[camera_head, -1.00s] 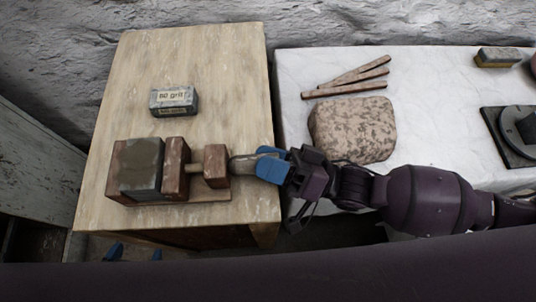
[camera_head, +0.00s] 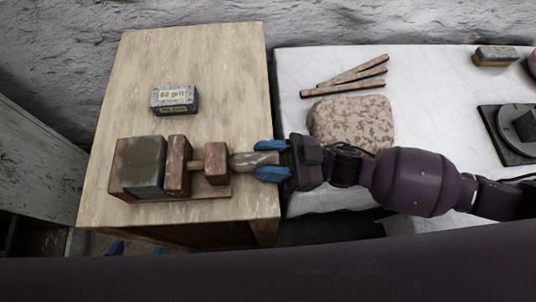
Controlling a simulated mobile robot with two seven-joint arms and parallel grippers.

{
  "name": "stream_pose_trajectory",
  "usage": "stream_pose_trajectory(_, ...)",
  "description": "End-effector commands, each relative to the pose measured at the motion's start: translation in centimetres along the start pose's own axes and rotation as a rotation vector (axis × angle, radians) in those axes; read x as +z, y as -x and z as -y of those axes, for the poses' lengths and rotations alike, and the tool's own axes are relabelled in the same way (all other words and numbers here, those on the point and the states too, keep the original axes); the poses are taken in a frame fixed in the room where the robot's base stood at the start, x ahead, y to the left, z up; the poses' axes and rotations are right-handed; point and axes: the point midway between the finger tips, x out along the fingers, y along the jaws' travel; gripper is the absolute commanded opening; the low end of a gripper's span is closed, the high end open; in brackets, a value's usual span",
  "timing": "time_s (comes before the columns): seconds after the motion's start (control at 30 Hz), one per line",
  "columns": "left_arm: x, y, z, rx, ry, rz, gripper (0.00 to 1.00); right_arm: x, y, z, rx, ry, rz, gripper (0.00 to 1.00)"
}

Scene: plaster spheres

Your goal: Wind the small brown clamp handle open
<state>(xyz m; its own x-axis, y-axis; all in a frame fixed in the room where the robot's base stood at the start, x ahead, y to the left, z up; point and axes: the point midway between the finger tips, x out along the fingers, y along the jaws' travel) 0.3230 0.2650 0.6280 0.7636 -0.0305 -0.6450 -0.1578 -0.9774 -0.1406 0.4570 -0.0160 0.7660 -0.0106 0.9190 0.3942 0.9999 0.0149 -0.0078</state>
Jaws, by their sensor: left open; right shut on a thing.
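The clamp (camera_head: 178,166) lies on the wooden table, with brown wooden blocks in a row and a dark grey block (camera_head: 144,162) at its left part. A short screw (camera_head: 197,165) shows between the two right-hand brown blocks. The small brown handle (camera_head: 243,160) sticks out to the right of the end block (camera_head: 216,163). My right gripper (camera_head: 269,160) is shut on the handle's right end, one blue finger above and one below. My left gripper (camera_head: 136,250) is mostly hidden at the bottom edge; its two blue fingertips show apart, in front of the table.
A labelled grit block (camera_head: 174,98) sits behind the clamp on the wooden table (camera_head: 215,70). On the white table (camera_head: 430,90) to the right are a speckled block (camera_head: 352,126), several thin sticks (camera_head: 345,78) and a dark round device (camera_head: 520,126). A gap separates the tables.

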Motion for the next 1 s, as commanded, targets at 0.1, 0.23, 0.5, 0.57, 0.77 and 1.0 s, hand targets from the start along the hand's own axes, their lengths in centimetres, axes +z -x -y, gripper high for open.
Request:
stream_pose_trajectory(0.1,0.15,0.01,0.01,0.000,0.001,0.003,0.78,0.05,0.03,0.03,-0.010,0.023,0.002,0.14)
stream_pose_trajectory(0.23,0.29,0.00,0.01,0.000,0.002,0.007,0.78,0.07,0.03,0.04,-0.015,0.034,0.002,0.14)
stream_pose_trajectory(0.5,0.36,0.00,0.00,0.000,0.002,0.008,0.78,0.08,0.04,0.04,-0.015,0.036,0.002,0.14)
stream_pose_trajectory(0.57,0.36,0.00,0.00,-0.001,0.002,0.008,0.78,0.08,0.04,0.04,-0.015,0.035,0.002,0.14)
stream_pose_trajectory(0.77,0.27,0.03,0.00,-0.001,0.003,0.006,0.78,0.06,0.04,0.03,-0.015,0.035,0.002,0.48)
stream_pose_trajectory(1.0,-0.13,0.11,0.05,-0.002,0.003,-0.002,0.78,-0.24,-0.09,0.00,-0.015,0.037,0.001,0.48)
